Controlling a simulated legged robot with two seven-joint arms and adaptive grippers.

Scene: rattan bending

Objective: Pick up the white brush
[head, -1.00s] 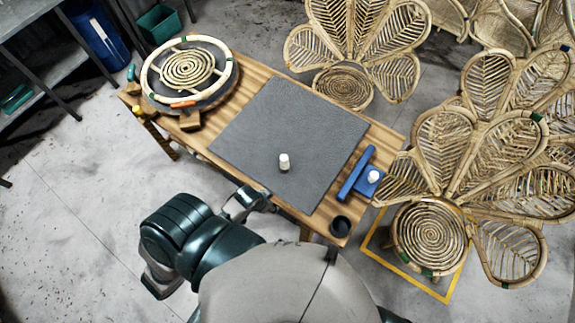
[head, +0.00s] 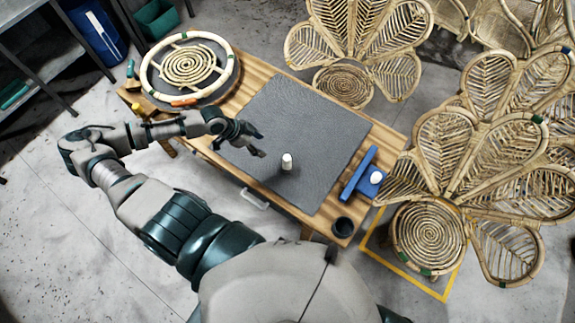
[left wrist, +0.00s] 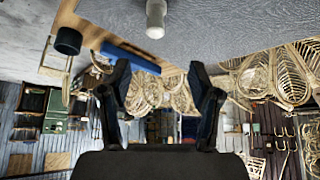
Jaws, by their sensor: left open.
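A small white cylinder, seemingly the white brush (head: 287,160), stands upright on the grey mat (head: 295,115). It also shows at the top of the left wrist view (left wrist: 155,18). My left gripper (head: 260,144) is over the mat's left part, just left of the brush and apart from it. Its fingers (left wrist: 160,82) are spread with nothing between them. My right gripper is not in view.
A blue holder (head: 357,172) with a white piece (head: 377,177) and a dark cup (head: 342,227) sit at the table's right end. A round rattan frame (head: 190,67) lies at the left end. Rattan chairs (head: 432,235) stand beyond. Much of the mat is clear.

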